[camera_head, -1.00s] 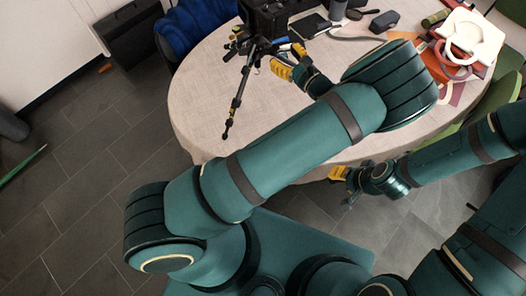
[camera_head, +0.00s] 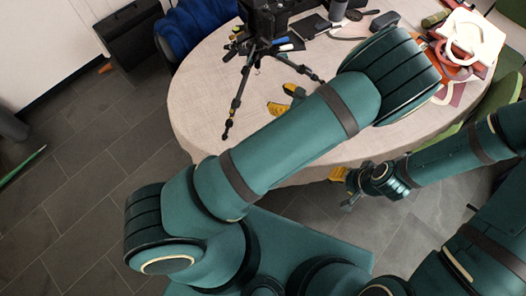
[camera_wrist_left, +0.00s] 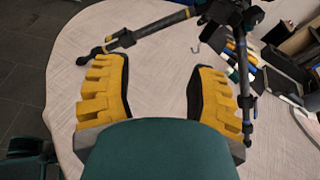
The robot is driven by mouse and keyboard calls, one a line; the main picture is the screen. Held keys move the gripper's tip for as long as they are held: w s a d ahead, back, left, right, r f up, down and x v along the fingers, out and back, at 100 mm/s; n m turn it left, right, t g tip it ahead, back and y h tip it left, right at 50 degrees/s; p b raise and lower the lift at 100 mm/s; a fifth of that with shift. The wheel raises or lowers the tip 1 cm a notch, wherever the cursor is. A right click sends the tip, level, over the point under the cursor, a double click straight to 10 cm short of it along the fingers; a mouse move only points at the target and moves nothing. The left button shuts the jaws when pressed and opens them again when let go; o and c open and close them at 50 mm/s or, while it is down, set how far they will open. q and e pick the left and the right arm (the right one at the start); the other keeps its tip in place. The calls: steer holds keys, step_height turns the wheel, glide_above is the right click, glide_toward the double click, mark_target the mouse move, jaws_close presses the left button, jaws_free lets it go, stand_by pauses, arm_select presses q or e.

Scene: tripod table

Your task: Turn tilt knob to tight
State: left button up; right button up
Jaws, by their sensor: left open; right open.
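A black tripod (camera_head: 237,103) stands on the round table (camera_head: 200,100), with a dark camera-like body (camera_head: 265,18) on top, cut by the frame's upper edge. Its legs also show in the left wrist view (camera_wrist_left: 150,30). I cannot make out the tilt knob in either view. My left gripper (camera_head: 285,99) is open and empty, over the table in front of the tripod and apart from it. In the left wrist view its yellow fingers (camera_wrist_left: 160,85) are spread with bare cloth between them. My right gripper (camera_head: 340,178) is open near the table's front edge, partly hidden.
Several small tools and pens (camera_wrist_left: 240,60) lie beside the tripod legs. A dark box (camera_head: 384,21), papers and a white ring-shaped item (camera_head: 470,35) lie at the right of the table. A blue chair (camera_head: 195,28) stands behind left. The table's left front is clear.

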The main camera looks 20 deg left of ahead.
arm_select(q)
steer(key=s+f+n+g+h, duration=0.2)
steer(key=s+f, duration=0.2)
steer(key=s+f+n+g+h, duration=0.2)
steer(key=s+f, duration=0.1)
steer(key=s, duration=0.1)
steer(key=s+f+n+g+h, duration=0.1)
steer(key=s+f+g+h, duration=0.1)
steer(key=s+f+h, duration=0.1)
steer(key=shift+s+a+f+n+g+b, duration=0.2)
steer(key=shift+s+f, duration=0.1)
steer(key=shift+f, duration=0.15)
steer(key=shift+s+a+f+n+g+b, duration=0.2)
steer(key=shift+s+f, duration=0.1)
steer(key=shift+f, duration=0.1)
steer(key=shift+s+d+f+n+h, duration=0.25)
steer(key=shift+s+n+h, duration=0.05)
steer(key=shift+s+h, duration=0.15)
arm_select(e)
steer(key=shift+f, duration=0.35)
